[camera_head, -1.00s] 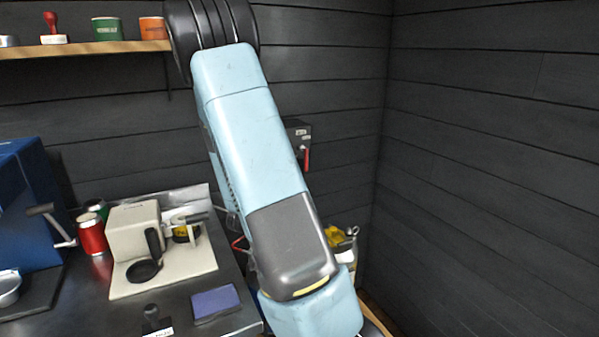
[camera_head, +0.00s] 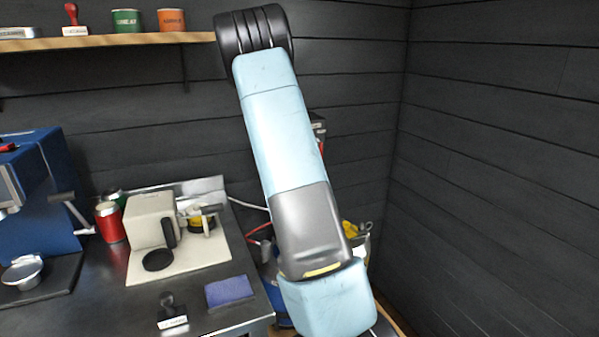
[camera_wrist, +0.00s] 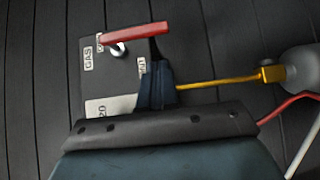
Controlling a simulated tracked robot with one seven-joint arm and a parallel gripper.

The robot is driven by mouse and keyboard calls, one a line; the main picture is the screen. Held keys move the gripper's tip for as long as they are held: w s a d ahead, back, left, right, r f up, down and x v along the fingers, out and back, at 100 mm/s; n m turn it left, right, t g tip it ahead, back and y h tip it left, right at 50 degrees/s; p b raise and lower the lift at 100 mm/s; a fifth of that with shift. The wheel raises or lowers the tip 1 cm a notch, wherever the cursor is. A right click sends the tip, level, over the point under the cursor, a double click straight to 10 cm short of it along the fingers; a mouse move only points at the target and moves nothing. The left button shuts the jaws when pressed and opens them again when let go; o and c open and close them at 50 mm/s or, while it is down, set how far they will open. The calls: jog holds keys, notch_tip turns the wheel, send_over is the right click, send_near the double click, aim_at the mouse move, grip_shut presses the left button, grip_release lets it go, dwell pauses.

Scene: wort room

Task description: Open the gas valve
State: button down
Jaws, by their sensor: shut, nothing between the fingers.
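The gas valve is a grey box (camera_wrist: 122,72) on the dark plank wall, with a "GAS" label and other small labels. Its red lever (camera_wrist: 134,35) lies nearly level across the top in the wrist view, over a silver pivot. My gripper (camera_wrist: 158,66) is shut and empty, its dark fingers in front of the box's right part, just below the lever's right end. Whether they touch the box or lever I cannot tell. In the head view the box (camera_head: 318,125) and a bit of red lever (camera_head: 321,147) show past my arm, which hides the rest and my gripper.
A yellow pipe (camera_wrist: 222,81) runs right from the valve area to a grey rounded body (camera_wrist: 302,70); a red hose (camera_wrist: 284,108) hangs below. In the head view, a dark counter (camera_head: 90,300) with a cream machine (camera_head: 150,222) stands left, under a wooden shelf (camera_head: 100,41).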

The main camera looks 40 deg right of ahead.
jog(key=shift+s+d, duration=0.2)
jog(key=shift+d, duration=0.55)
jog(key=shift+s+d, duration=0.2)
jog(key=shift+d, duration=0.55)
